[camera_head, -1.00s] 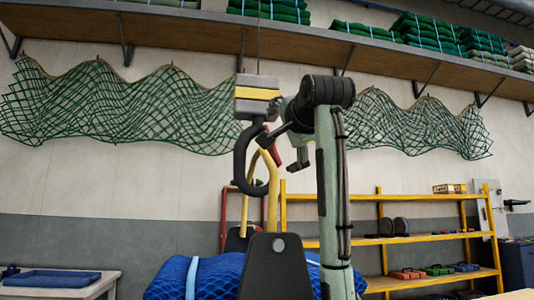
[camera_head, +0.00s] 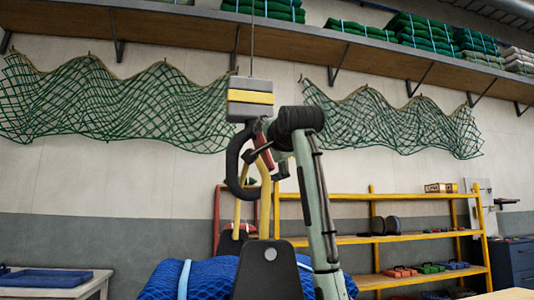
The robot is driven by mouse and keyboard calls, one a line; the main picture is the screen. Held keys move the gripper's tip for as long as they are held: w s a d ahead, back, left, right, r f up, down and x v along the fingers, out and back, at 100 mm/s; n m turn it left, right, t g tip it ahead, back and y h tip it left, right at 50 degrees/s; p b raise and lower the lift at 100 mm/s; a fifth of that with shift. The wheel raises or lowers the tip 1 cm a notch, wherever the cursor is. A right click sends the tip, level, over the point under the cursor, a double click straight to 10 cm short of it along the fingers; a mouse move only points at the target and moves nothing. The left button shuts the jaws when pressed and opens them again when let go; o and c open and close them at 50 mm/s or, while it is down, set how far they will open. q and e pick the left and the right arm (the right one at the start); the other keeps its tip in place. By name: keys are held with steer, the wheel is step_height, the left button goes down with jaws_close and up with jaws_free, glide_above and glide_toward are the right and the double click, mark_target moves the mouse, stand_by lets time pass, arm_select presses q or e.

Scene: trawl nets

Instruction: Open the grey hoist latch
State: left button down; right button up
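The hoist block (camera_head: 250,98), grey with a yellow band, hangs on a cable in the upper middle. A thick black hook (camera_head: 233,165) hangs below it. A yellow sling (camera_head: 265,190) passes through the hook, and a red piece (camera_head: 264,146) shows at its mouth. I cannot make out the grey latch clearly; the gripper and red piece crowd that spot. My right gripper (camera_head: 267,163) is at the hook's right side, its dark fingers apart, one reaching toward the hook mouth. Contact cannot be told. My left gripper is not in view.
A blue net bundle (camera_head: 212,278) lies below the hook. A yellow rack (camera_head: 420,238) stands at the right, a table with a blue tray (camera_head: 45,279) at the left. Green nets (camera_head: 110,105) hang on the wall under a high shelf (camera_head: 150,21).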

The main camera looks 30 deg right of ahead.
steer(key=c, duration=1.5)
